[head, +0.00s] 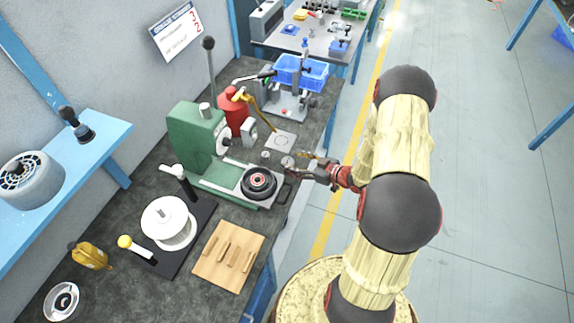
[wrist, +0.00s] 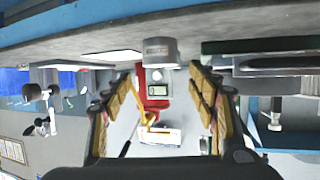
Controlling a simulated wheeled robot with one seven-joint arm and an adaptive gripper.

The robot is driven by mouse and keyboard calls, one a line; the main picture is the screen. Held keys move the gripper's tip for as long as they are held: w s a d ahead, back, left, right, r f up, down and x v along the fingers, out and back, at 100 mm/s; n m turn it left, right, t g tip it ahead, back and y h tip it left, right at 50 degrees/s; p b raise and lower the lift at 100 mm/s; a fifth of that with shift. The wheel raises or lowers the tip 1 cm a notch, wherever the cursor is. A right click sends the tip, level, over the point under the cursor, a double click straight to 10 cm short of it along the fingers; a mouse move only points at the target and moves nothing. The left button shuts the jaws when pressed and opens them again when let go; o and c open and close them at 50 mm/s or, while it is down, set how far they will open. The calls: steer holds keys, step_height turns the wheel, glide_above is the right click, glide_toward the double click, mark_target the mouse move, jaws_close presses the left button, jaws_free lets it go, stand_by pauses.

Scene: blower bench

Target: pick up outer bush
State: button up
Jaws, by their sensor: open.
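A short grey metal cylinder, which looks like the outer bush (wrist: 159,52), stands on the bench in the upside-down wrist view. It lies between the lines of my fingers, near their tips. My gripper (wrist: 160,88) is open and empty, with one padded finger on each side. In the head view my gripper (head: 298,160) reaches in low from the right over the bench. A small grey round part (head: 288,161) is at its fingertips, probably the same bush, partly hidden. I cannot tell whether the fingers touch it.
A green press (head: 198,140) with a black ring-shaped part (head: 259,183) stands left of my gripper. Another small metal part (head: 265,154) is close by. A wooden board (head: 228,256) is in front.

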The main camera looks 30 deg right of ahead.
mark_target(287, 161)
steer(key=w+f, duration=0.1)
steer(key=w+a+f+b, duration=0.1)
steer(key=shift+w+a+f, duration=0.2)
steer(key=shift+w, duration=0.15)
steer(key=shift+w+a+f, duration=0.15)
steer(key=shift+w+a, duration=0.05)
steer(key=shift+w, duration=0.35)
steer(key=shift+c, duration=0.2)
steer(key=c, duration=1.4)
